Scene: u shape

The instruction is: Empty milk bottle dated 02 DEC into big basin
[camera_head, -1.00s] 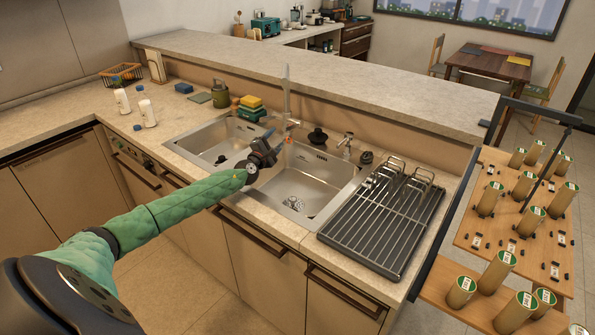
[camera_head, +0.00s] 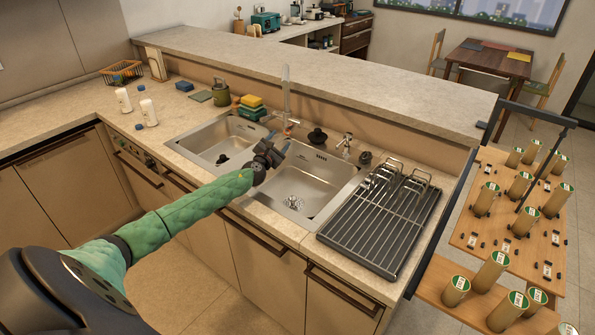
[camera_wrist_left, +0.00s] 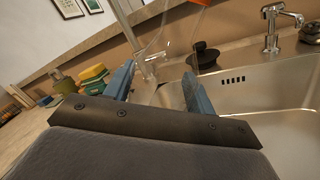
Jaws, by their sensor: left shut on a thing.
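My left gripper (camera_head: 279,146) is over the sink, above the near divider side of the big right basin (camera_head: 318,172). In the wrist view its two blue fingers (camera_wrist_left: 156,88) stand apart, with a faint see-through thing between them. An orange part (camera_wrist_left: 190,3) shows above, cut off by the top edge. I cannot make out its shape or any date. Two white bottles with labels, one (camera_head: 123,101) behind the other (camera_head: 148,112), stand on the left counter. Their dates are too small to read. My right gripper is not in view.
The smaller left basin (camera_head: 215,145) is beside the big one. The tall tap (camera_head: 285,95) and sponges (camera_head: 251,104) stand behind the sink. A black drying rack (camera_head: 385,222) lies to the right. The big basin looks empty around its drain (camera_head: 294,202).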

